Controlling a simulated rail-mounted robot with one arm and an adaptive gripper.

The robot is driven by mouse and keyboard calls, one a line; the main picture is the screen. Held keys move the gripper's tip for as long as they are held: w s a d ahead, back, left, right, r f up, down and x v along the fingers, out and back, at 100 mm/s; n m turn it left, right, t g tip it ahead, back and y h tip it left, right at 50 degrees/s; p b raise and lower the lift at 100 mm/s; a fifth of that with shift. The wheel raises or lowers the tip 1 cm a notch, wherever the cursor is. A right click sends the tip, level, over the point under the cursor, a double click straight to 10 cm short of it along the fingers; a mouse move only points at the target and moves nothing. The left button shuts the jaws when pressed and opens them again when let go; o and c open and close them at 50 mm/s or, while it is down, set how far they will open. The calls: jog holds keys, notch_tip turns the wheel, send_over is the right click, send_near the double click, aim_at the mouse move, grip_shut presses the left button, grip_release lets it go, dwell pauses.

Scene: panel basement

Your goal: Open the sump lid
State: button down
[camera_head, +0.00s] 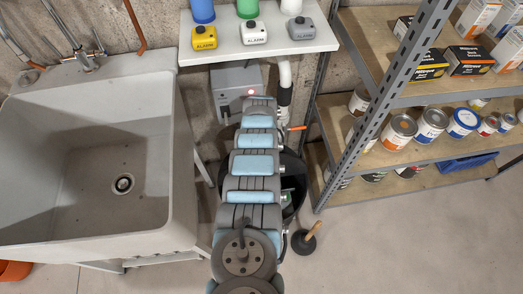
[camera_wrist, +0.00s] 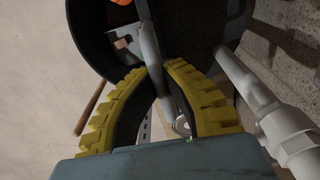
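A black round tub-like thing (camera_head: 296,212) sits on the floor below the shelf board, mostly hidden behind my arm. In the wrist view its dark curved wall (camera_wrist: 90,35) fills the top, with small objects inside. A grey curved bar (camera_wrist: 150,45), like a handle, runs down between the yellow fingers of my gripper (camera_wrist: 157,68). The fingertips close in on both sides of the bar and seem to touch it. I cannot clearly make out the sump lid or tell whether the bar belongs to it. My gripper is hidden in the head view.
A white pipe (camera_wrist: 240,75) runs close to the right of my gripper. A grey box (camera_head: 236,82) with a red light is behind my arm. A plunger (camera_head: 305,240) stands right of the tub. The sink (camera_head: 105,150) is left; metal shelving (camera_head: 372,110) is right.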

jog(key=c, duration=1.1)
grip_release()
jog(key=shift+w+r, duration=0.2)
jog(key=shift+w, duration=0.1)
jog(key=shift+s, duration=0.1)
jog(key=shift+f, duration=0.1)
